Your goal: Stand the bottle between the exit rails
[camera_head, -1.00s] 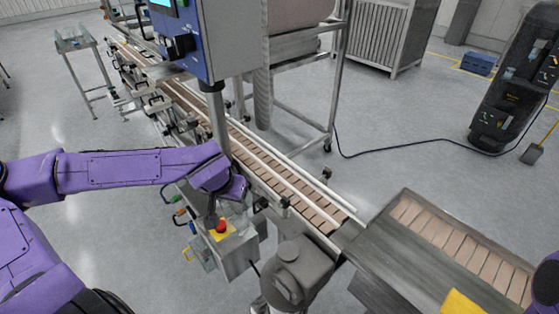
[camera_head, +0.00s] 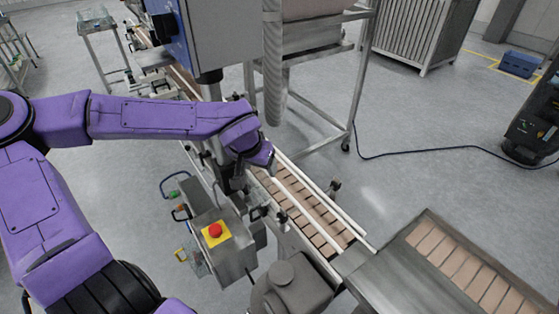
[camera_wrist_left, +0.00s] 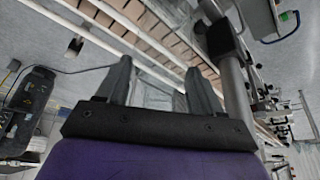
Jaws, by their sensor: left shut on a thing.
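My left gripper (camera_head: 236,182) is over the near side of the conveyor, beside the grey post under the blue cabinet. In the left wrist view its two dark fingers (camera_wrist_left: 158,84) stand on either side of a clear, see-through bottle (camera_wrist_left: 156,96), and it is shut on it. The bottle's outline is faint, and its lower part and tilt are hard to tell. The pale exit rails (camera_head: 325,200) run along the conveyor belt (camera_head: 309,211) to the right of the gripper. In the left wrist view a rail (camera_wrist_left: 140,46) crosses beyond the fingers. My right gripper is out of view.
A control box with a red stop button (camera_head: 215,230) stands in front of the conveyor. A grey motor housing (camera_head: 290,288) is near the belt's end. A second brown-slatted conveyor (camera_head: 455,262) lies at right. The blue cabinet (camera_head: 207,38) hangs above my left arm.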

